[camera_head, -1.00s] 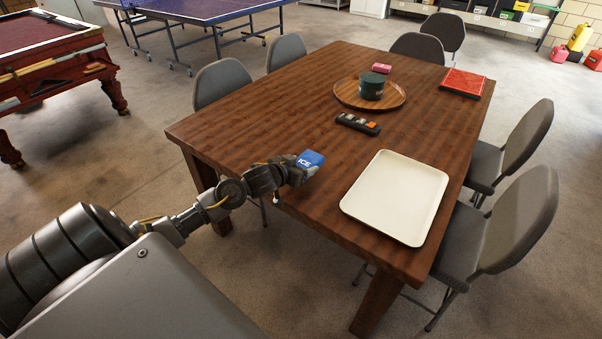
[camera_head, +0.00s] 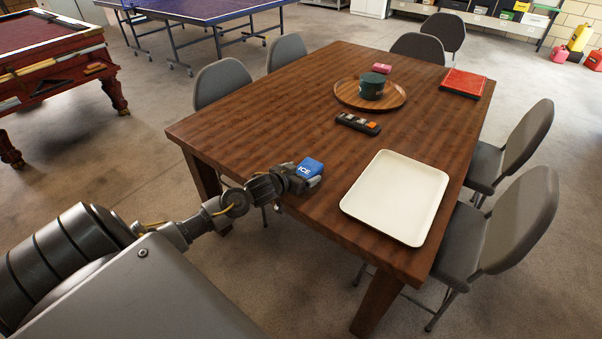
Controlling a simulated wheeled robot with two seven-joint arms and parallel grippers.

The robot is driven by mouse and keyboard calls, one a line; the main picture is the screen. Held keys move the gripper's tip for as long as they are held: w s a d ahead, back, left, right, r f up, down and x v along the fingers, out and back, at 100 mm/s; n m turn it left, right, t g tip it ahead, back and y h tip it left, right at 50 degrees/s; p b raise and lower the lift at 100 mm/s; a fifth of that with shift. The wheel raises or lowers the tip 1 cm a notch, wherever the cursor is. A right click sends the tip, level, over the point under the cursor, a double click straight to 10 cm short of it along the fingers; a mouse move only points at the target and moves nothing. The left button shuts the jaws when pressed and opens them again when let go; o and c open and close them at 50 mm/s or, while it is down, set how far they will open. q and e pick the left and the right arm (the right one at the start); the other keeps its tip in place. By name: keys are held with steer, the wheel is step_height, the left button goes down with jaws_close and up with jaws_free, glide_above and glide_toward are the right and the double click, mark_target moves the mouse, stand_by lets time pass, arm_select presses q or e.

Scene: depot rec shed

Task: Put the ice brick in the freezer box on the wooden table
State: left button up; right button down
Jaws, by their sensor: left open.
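The ice brick (camera_head: 311,166) is a small blue block marked "ICE" at the near left edge of the wooden table (camera_head: 270,115). My left gripper (camera_head: 310,179) is at the brick, its fingers close against the brick's near side. The jaws are open; their far parts are hidden by the brick. I cannot tell whether the brick rests on the tabletop or on the fingers. I recognise no freezer box on the table. My right gripper is not in view.
A cream tray (camera_head: 395,197) lies right of the brick. Farther back are a dark remote-like object (camera_head: 358,124), a round wooden tray (camera_head: 345,93) with a dark green tin (camera_head: 372,86), a pink block (camera_head: 381,68) and a red flat box (camera_head: 463,82). Chairs surround the table.

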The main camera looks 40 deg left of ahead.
arm_select(q)
steer(key=shift+r, duration=0.1)
steer(key=shift+s+r, duration=0.1)
steer(key=shift+s, duration=0.1)
steer(key=v, duration=1)
steer(key=shift+s+d+r, duration=0.1)
steer(key=shift+s+r, duration=0.05)
steer(key=shift+s, duration=0.05)
steer(key=shift+s+r, duration=0.2)
steer(key=shift+s, duration=0.25)
